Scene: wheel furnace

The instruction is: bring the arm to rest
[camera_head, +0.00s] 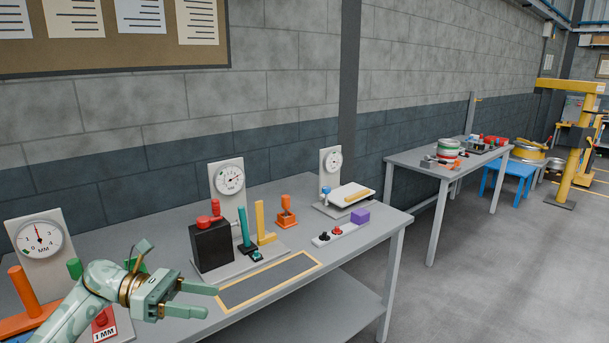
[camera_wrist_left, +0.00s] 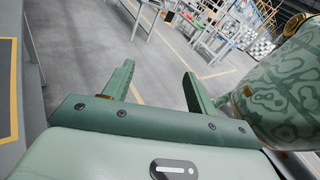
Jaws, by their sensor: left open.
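My left gripper (camera_head: 197,298) is pale green and stands over the front part of the grey bench (camera_head: 370,240) in the head view. Its two fingers point right, toward the yellow-framed dark mat (camera_head: 268,281). The fingers are apart with nothing between them. My right gripper is in neither view.
A second table (camera_head: 405,162) and a blue stool (camera_head: 512,168) stand farther right. Floor right of the bench is clear.

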